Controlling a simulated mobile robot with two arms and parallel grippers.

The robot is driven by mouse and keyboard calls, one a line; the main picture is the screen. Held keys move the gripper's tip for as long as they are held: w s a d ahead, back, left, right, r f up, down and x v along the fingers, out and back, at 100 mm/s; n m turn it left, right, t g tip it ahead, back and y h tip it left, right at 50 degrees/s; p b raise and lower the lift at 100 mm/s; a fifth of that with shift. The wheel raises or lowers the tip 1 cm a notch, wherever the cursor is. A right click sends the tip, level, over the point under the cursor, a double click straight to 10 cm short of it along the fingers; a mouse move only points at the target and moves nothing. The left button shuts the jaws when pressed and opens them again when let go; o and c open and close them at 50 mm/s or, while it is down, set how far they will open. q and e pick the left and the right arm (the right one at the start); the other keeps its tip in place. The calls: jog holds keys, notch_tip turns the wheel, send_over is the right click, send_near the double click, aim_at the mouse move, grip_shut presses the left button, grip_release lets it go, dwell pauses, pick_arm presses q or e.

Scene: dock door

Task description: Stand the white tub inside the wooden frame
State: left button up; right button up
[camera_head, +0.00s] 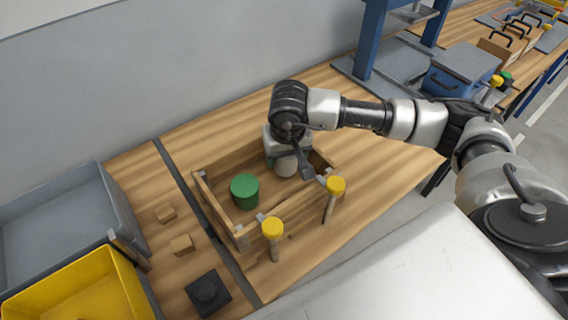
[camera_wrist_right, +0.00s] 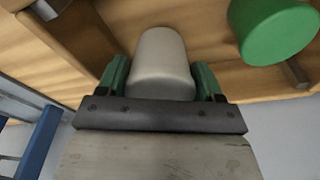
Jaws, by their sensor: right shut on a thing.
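The wooden frame (camera_head: 278,219) is an open box on the wooden table. The white tub (camera_head: 286,165) is inside the outline of the frame, in its right part, under my right gripper (camera_head: 288,160). In the right wrist view the tub (camera_wrist_right: 162,62) sits between the two green fingers of my right gripper (camera_wrist_right: 162,80), which is shut on it. I cannot tell whether the tub touches the table. A green tub (camera_head: 245,191) stands in the left part of the frame and also shows in the right wrist view (camera_wrist_right: 275,28). My left gripper is out of view.
Two yellow-topped wooden posts (camera_head: 272,229) (camera_head: 335,186) stand at the near side of the frame. Small wooden blocks (camera_head: 181,244), a black block (camera_head: 208,293), a grey bin (camera_head: 60,222) and a yellow bin (camera_head: 78,290) are at left. A blue stand (camera_head: 372,40) is behind.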

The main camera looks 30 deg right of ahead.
aim_at(286, 165)
notch_tip(286, 165, down, 4)
jog(key=shift+r+p, duration=0.15)
jog(key=shift+p, duration=0.2)
jog(key=shift+f+b, duration=0.2)
jog(key=shift+b, duration=0.1)
jog(key=o, duration=1)
jog(key=shift+r, duration=0.1)
